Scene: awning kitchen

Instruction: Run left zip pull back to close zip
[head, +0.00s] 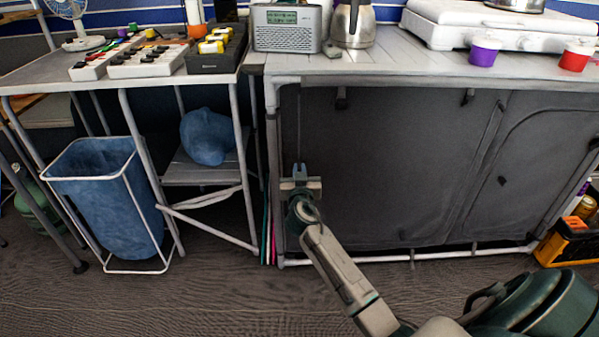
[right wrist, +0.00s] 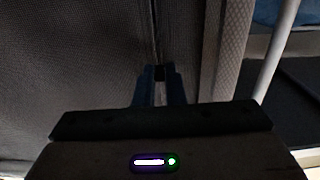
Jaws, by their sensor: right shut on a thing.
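The grey fabric cabinet (head: 400,150) stands under the right-hand counter, its front panels hanging flat. My right gripper (head: 300,172) is at the cabinet's left edge, just right of the pale corner post. In the right wrist view its two blue fingers (right wrist: 160,74) are shut on the small dark left zip pull (right wrist: 160,72). The zip line (right wrist: 156,30) runs from the fingertips toward the top of that view, beside the post's light, textured fabric edge (right wrist: 228,55). In the head view my gripper hides the pull. My left gripper is not in view.
A blue cloth bin (head: 120,215) in a wire frame and a shelf stand (head: 200,172) with a blue bag (head: 207,136) are on the left. An orange-and-black crate (head: 568,245) stands at the right. Floor in front of the cabinet's left half is clear apart from my arm.

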